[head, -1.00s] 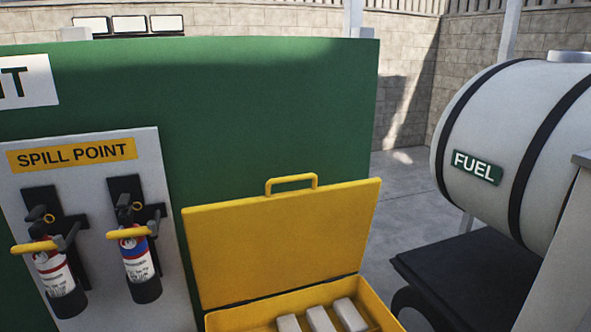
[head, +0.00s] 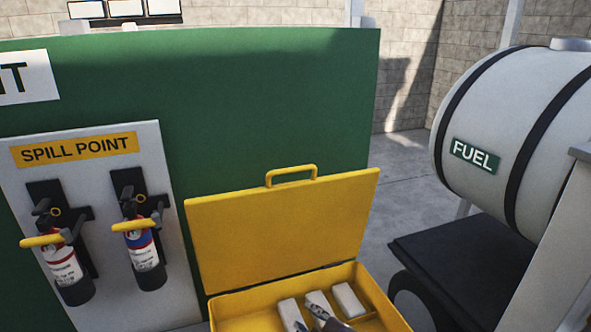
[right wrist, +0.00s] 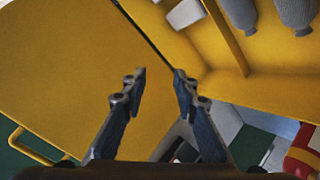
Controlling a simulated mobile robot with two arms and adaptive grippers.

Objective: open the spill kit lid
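The yellow spill kit (head: 222,305) is open. Its lid (head: 285,230) stands raised, leaning back toward the green wall, with the handle (head: 291,175) along its top edge. White blocks (head: 348,299) lie inside the box. My right gripper (head: 318,318) shows at the bottom of the head view, in front of or over the box opening. In the right wrist view its fingers (right wrist: 157,77) are apart with nothing between them. There the lid (right wrist: 75,75) fills the left, with its handle (right wrist: 38,147) at lower left. My left gripper is not in view.
Two fire extinguishers (head: 66,270) hang on the white spill point board (head: 105,245) at left. A fuel tank (head: 490,130) and a dark platform (head: 455,255) stand at right. Grey rolls (right wrist: 296,12) lie inside the box in the right wrist view.

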